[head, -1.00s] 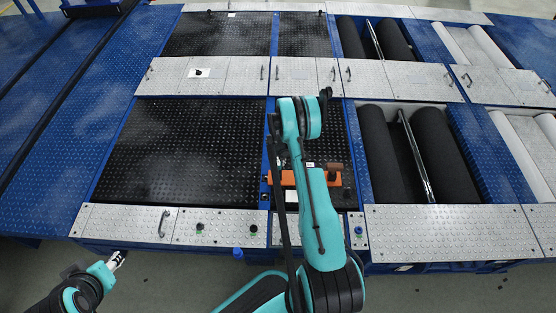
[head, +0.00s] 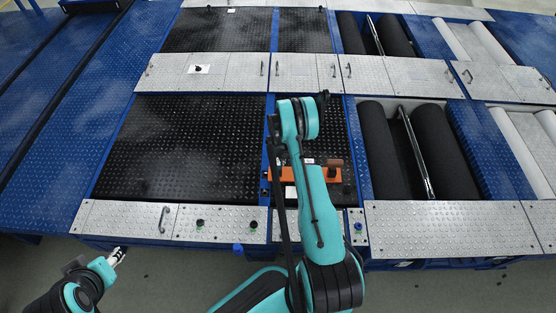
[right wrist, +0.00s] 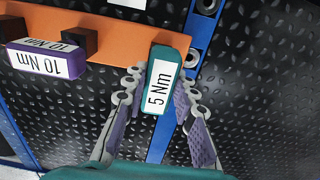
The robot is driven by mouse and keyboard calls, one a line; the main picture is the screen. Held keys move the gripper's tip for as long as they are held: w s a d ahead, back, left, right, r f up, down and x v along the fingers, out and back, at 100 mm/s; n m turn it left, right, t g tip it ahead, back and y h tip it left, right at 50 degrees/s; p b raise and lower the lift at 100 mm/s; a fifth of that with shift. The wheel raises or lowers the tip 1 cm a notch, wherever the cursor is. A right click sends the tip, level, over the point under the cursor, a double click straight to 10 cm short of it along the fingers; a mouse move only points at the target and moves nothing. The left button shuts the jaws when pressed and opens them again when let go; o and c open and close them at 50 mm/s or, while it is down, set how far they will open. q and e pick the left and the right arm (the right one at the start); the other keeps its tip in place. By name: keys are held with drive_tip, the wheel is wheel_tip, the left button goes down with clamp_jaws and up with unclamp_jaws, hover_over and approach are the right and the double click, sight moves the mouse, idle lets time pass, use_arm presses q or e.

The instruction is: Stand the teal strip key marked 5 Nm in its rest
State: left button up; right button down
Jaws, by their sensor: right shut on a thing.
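The teal strip key marked 5 Nm (right wrist: 160,85) is in the right wrist view, its white label facing the camera. My right gripper (right wrist: 158,95) has a finger on each side of it and is shut on it. The key's far end overlaps the right end of the orange rest (right wrist: 120,30); I cannot tell whether it is seated or only above it. The rest also shows in the head view (head: 320,174), partly behind my right arm. My left gripper (head: 116,257) is at the lower left of the head view, away from the rest, too small to read.
A purple key marked 10 Nm (right wrist: 45,60) is at the left of the rest, beside a dark block (right wrist: 78,40). Black tread plate (right wrist: 255,80) lies around and beneath. Dark rollers (head: 430,150) are to the right of the rest in the head view.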

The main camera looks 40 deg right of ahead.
drive_tip(key=shift+f, duration=0.25)
drive_tip(key=c, duration=1.1)
unclamp_jaws()
drive_tip(key=shift+c, duration=0.2)
wheel_tip(320, 180, up, 12)
drive_tip(key=s+a+r+n+t, duration=0.2)
drive_tip(key=a+r, duration=0.6)
drive_tip(key=r, duration=0.4)
drive_tip(key=s+a+r+n+t, duration=0.1)
drive_tip(key=a+r+n, duration=0.1)
drive_tip(key=a+r, duration=0.75)
drive_tip(key=s+a+r+n+t, duration=0.2)
drive_tip(key=s+a+r, duration=0.2)
drive_tip(key=s, duration=0.4)
drive_tip(key=s+a+r+n+t, duration=0.2)
drive_tip(key=s+a+r, duration=0.3)
drive_tip(key=s+a, duration=0.2)
drive_tip(key=shift+s, duration=0.75)
